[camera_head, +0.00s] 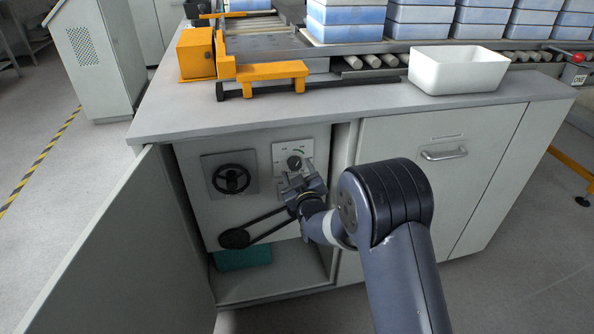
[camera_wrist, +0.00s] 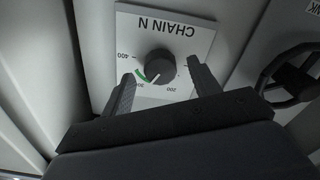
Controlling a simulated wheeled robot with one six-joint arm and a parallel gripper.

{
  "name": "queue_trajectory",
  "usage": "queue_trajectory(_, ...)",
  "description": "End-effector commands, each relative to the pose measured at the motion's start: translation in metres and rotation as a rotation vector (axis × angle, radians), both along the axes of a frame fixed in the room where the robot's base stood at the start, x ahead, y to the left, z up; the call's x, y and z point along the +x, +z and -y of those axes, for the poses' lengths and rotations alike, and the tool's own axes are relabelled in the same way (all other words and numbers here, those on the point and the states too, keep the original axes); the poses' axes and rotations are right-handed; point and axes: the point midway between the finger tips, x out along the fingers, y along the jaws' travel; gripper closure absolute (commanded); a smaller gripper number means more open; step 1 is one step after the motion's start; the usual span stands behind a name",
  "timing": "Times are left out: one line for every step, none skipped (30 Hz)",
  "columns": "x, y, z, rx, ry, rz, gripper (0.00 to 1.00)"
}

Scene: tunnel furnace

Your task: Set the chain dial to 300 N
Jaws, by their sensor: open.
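The chain dial is a dark round knob (camera_wrist: 160,65) on a white plate (camera_wrist: 190,48) marked "CHAIN N". In the wrist view the plate appears upside down, with 400, a partly hidden 300 and 200 around the knob. A green arc lies by the 300 side. A pale mark on the knob seems to point down-left, near the 300 end; its exact reading is unclear. My gripper (camera_wrist: 162,75) is open, its fingers on either side of the knob with gaps visible. In the head view the dial plate (camera_head: 307,151) is just beyond my gripper (camera_head: 295,170).
A black handwheel (camera_head: 231,179) is left of the dial, with a belt and pulley (camera_head: 234,238) below. The cabinet door (camera_head: 130,250) stands open at left. A closed door with a handle (camera_head: 444,154) is at right. A white bin (camera_head: 458,72) stands on the counter.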

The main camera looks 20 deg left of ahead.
Motion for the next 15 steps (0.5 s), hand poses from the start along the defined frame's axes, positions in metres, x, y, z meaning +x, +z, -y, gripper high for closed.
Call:
queue_trajectory(0.0045,-0.0009,-0.0025,0.001,0.000,0.001,0.42)
queue_trajectory(0.0065,-0.0008,-0.0038,0.001,0.000,0.001,0.42)
queue_trajectory(0.0087,-0.0010,-0.0050,0.000,0.000,-0.001,0.42)
queue_trajectory(0.0101,-0.0008,-0.0059,0.000,0.000,-0.001,0.42)
queue_trajectory(0.0113,-0.0004,-0.0067,0.000,0.000,0.000,0.42)
queue_trajectory(0.0124,-0.0002,-0.0073,0.000,0.000,0.000,0.42)
queue_trajectory(0.0130,-0.0001,-0.0077,0.000,0.000,0.000,0.42)
queue_trajectory(0.0134,-0.0001,-0.0079,0.000,0.000,0.000,0.42)
queue_trajectory(0.0137,0.0000,-0.0080,0.000,0.000,0.000,0.42)
queue_trajectory(0.0139,0.0000,-0.0081,0.000,0.000,0.000,0.42)
queue_trajectory(0.0139,0.0000,-0.0081,0.000,0.000,0.000,0.42)
queue_trajectory(0.0139,0.0000,-0.0081,0.000,0.000,-0.001,0.42)
queue_trajectory(0.0139,0.0000,-0.0081,0.000,0.000,-0.001,0.42)
queue_trajectory(0.0138,0.0000,-0.0081,0.000,0.000,-0.001,0.42)
queue_trajectory(0.0138,0.0000,-0.0081,0.000,0.000,-0.001,0.42)
